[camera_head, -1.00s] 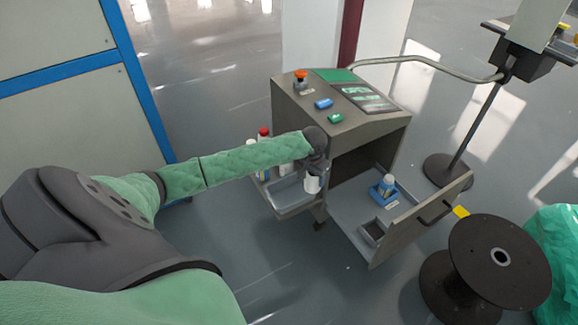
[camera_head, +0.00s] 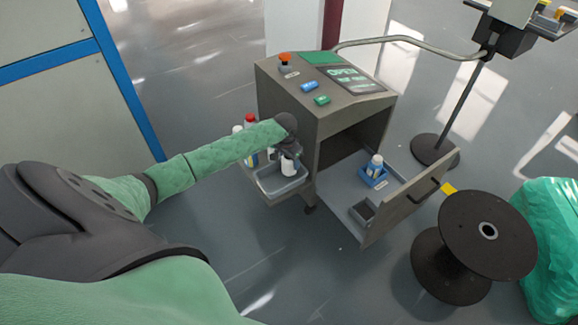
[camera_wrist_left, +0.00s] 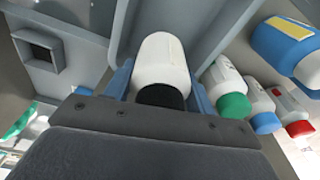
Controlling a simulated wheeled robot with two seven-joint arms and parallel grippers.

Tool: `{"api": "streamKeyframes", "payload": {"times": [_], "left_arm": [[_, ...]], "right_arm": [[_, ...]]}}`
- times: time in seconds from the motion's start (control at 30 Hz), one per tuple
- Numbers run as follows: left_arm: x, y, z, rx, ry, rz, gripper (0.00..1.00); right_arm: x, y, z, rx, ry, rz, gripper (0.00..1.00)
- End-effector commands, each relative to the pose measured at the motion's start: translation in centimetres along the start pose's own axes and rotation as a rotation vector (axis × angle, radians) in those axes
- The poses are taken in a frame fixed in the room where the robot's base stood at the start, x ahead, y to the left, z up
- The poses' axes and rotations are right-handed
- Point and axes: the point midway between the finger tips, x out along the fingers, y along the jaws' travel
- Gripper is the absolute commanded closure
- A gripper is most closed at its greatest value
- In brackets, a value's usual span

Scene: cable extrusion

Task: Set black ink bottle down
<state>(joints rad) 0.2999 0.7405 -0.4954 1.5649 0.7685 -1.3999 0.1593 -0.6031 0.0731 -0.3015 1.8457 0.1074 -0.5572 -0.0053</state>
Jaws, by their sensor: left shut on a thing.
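The black ink bottle, a white bottle with a black cap, is between the fingers of my left gripper (camera_head: 289,154). The bottle (camera_head: 288,168) shows upright at the grey tray (camera_head: 276,191) on the left side of the machine. Whether its base touches the tray floor cannot be told. In the left wrist view the bottle (camera_wrist_left: 162,62) has its black cap toward the gripper, and the blue-grey fingers of the left gripper (camera_wrist_left: 160,82) are shut on its sides. My right gripper is not in view.
The wrist view shows a green-capped bottle (camera_wrist_left: 226,88) close by. The machine (camera_head: 290,108) has an open drawer with a bottle in a blue holder (camera_head: 374,170). A black spool (camera_head: 470,255) stands at right.

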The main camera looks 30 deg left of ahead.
Motion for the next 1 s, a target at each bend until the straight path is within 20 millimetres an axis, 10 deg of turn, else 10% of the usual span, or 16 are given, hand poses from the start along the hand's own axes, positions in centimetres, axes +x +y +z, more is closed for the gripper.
{"api": "streamKeyframes", "payload": {"times": [0.7,0.73,0.8,1.0], "left_arm": [[3.8,0.0,0.5,0.0,0.0,-0.001,0.74],[3.9,0.0,0.5,0.0,0.0,-0.001,0.41],[3.9,0.0,0.5,0.0,0.0,-0.001,0.28],[3.9,0.0,0.5,0.0,0.0,-0.001,0.23]], "right_arm": [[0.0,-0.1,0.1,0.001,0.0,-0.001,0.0],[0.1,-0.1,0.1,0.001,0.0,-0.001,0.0],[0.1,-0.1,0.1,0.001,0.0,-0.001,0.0],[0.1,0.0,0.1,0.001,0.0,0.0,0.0]]}}
